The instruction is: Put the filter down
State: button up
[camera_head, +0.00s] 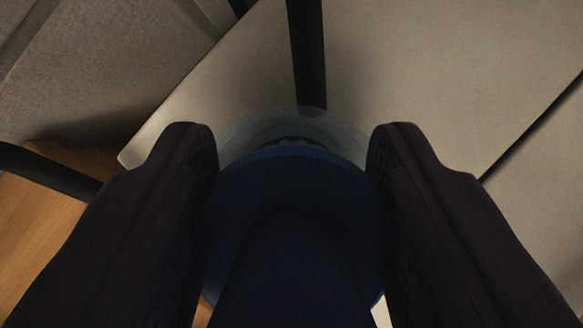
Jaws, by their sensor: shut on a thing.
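My gripper (292,160) shows from behind, its two dark fingers on either side of a round dark blue thing, which I take to be the filter (290,185). The fingers are shut on it and touch its left and right sides. A pale, see-through rim shows just beyond its far edge. Its underside is hidden, and I cannot tell whether it touches the surface below.
A pale flat panel (440,80) lies below and beyond the gripper. A dark post (306,55) stands just past the filter. A dark bar (45,170) crosses a wooden surface (35,225) at the left. A grey rough surface (100,65) is at the upper left.

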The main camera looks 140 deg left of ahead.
jog(key=shift+f+b, duration=0.4)
jog(key=shift+b, duration=0.1)
jog(key=shift+s+f+b, duration=0.1)
jog(key=shift+f+b, duration=0.1)
jog(key=shift+b, duration=0.1)
jog(key=o, duration=1)
jog(key=shift+f, duration=0.1)
jog(key=shift+o, duration=0.2)
jog(key=shift+r+p, duration=0.25)
jog(key=shift+p, duration=0.15)
jog(key=s+a+r+n+t+y+p, duration=0.1)
jog(key=s+r+t+p, duration=0.2)
jog(key=r, duration=1.7)
jog(key=s+r+n+t+y, duration=0.15)
jog(key=s+r, duration=0.35)
jog(key=r, duration=1.5)
jog(key=s+r+n+t, duration=0.2)
jog(key=s+r, duration=0.5)
jog(key=r, duration=0.4)
jog(key=s+r+n+t, duration=0.2)
jog(key=s+r+t, duration=0.2)
jog(key=s+r, duration=0.3)
notch_tip(320, 180, up, 5)
jog(key=shift+d+r+y, duration=0.1)
jog(key=shift+d+y, duration=0.15)
jog(key=shift+y, duration=0.2)
